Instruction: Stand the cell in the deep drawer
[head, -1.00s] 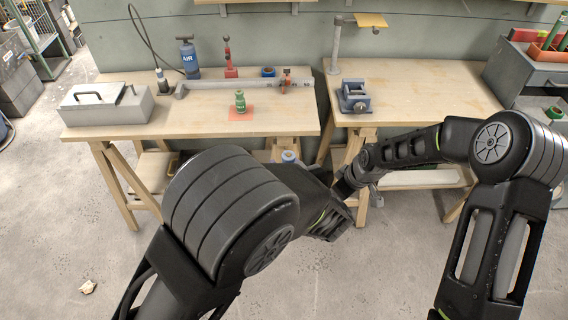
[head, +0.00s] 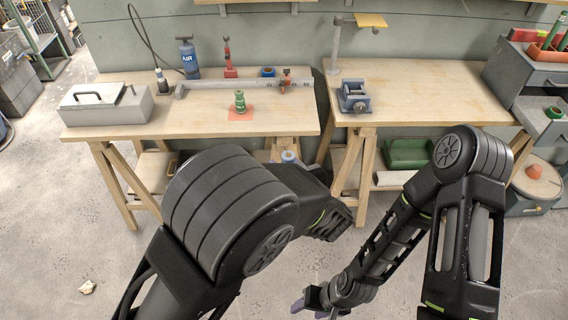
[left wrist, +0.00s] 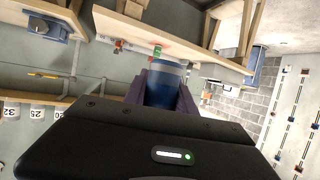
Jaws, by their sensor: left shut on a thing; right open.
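My left gripper (left wrist: 166,80) is shut on a blue cylinder with a paler band, which I take to be the cell (left wrist: 163,92). My left arm hides the fingers there. My right gripper (head: 308,304) is open, low over the floor near the bottom edge. A grey cabinet (head: 520,75) at the right has a drawer (head: 538,122) pulled out, with a green ring in it. I cannot tell its depth.
The left table (head: 200,120) holds a grey case (head: 105,104), a blue air bottle (head: 188,60), a rail and a green piece (head: 240,100) on an orange mat. The right table holds a blue vise (head: 354,96). Floor between is open.

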